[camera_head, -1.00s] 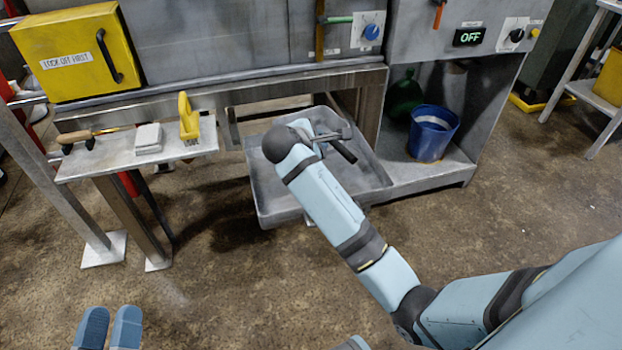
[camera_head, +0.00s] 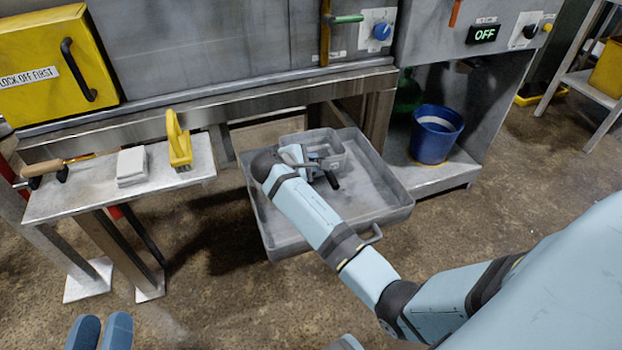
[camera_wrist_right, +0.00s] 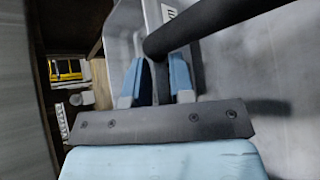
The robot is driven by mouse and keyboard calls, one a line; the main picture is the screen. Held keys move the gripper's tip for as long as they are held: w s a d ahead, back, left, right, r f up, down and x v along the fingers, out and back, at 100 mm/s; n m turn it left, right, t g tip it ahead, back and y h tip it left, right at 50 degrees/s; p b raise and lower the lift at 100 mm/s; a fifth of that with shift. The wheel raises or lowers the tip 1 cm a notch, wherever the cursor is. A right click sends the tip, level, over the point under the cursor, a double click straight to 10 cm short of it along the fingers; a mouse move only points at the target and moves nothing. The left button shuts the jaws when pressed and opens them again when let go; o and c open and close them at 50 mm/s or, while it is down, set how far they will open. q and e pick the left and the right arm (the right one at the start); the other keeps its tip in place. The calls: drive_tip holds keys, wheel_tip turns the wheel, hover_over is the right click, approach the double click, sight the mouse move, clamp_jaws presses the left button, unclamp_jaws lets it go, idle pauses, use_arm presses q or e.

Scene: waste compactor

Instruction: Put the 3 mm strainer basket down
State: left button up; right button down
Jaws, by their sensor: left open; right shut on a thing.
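The strainer basket (camera_head: 333,158) is a small grey box with a dark handle, at the back of the large grey drip tray (camera_head: 385,212). My right gripper (camera_head: 322,172) is shut on its handle; my forearm hides part of the basket. In the right wrist view the blue fingers (camera_wrist_right: 158,82) are on either side of a dark bar, and a thick black handle (camera_wrist_right: 205,25) crosses above. I cannot tell whether the basket's bottom touches the tray floor. My left gripper (camera_head: 99,334) is open and empty over the floor at the bottom left.
A side shelf (camera_head: 85,197) at left holds a wooden-handled tool (camera_head: 42,168), white cloths (camera_head: 131,165) and a yellow object (camera_head: 179,142). A blue bucket (camera_head: 434,135) stands right of the tray. The tray's right and front areas look bare.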

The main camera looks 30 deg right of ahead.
sight(316, 173)
wheel_tip(316, 173, down, 4)
drive_tip(key=shift+b, duration=0.9)
use_arm(q)
wheel_tip(316, 173, down, 3)
drive_tip(key=shift+d+r+g, duration=0.1)
drive_tip(key=shift+r+g, duration=0.05)
drive_tip(key=shift+g, duration=0.45)
use_arm(e)
drive_tip(key=shift+r, duration=0.1)
drive_tip(key=c, duration=1)
unclamp_jaws()
use_arm(q)
drive_tip(key=shift+w, duration=0.1)
use_arm(e)
drive_tip(key=shift+o, duration=0.2)
use_arm(q)
drive_tip(key=shift+r, duration=0.1)
